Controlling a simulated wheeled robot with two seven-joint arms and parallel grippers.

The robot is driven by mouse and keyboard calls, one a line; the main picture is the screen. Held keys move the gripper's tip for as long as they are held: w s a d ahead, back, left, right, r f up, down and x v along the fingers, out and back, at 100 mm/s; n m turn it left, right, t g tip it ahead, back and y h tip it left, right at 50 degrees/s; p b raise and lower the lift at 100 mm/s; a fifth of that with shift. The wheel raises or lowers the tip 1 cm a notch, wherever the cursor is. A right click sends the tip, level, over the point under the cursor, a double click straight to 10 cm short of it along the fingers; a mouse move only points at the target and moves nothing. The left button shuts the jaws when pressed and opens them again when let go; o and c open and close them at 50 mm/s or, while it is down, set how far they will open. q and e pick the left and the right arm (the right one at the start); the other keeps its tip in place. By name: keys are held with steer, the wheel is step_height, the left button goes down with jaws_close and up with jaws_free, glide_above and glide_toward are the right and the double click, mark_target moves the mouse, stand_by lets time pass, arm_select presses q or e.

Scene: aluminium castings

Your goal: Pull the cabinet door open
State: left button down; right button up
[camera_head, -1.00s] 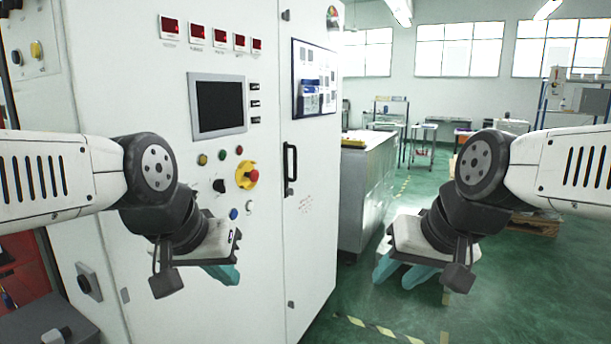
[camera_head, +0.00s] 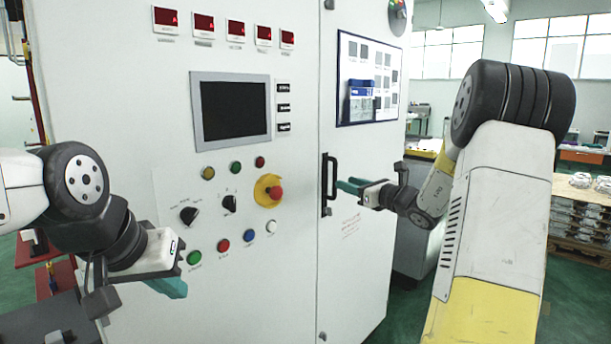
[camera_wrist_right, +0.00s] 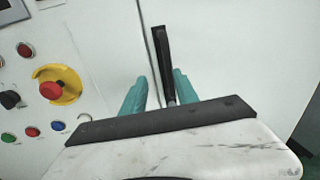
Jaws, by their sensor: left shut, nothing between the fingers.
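The white cabinet door (camera_head: 358,250) is closed, flush with the panel to its left. Its black vertical handle (camera_head: 330,184) is on the door's left side. My right gripper (camera_head: 345,186) is at the handle. In the right wrist view its teal fingers (camera_wrist_right: 158,92) are apart, one on each side of the handle (camera_wrist_right: 163,60), with gaps visible. The handle's lower end reaches between the fingers. My left gripper (camera_head: 178,290) is shut and empty, low in front of the control panel at the left.
The control panel has a dark screen (camera_head: 232,110), several buttons and a red emergency stop on a yellow base (camera_head: 270,190). A board (camera_head: 368,80) hangs on the door's upper part. Pallets of castings (camera_head: 580,205) stand at the right.

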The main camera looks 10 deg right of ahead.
mark_target(336, 178)
steer(key=shift+m, duration=0.5)
steer(key=x, duration=0.2)
steer(key=d+x, duration=0.1)
steer(key=x, duration=0.5)
steer(key=shift+w+d+f, duration=0.1)
steer(key=shift+w+d, duration=0.05)
steer(key=shift+w, duration=0.45)
steer(key=shift+c, duration=0.5)
jaws_close()
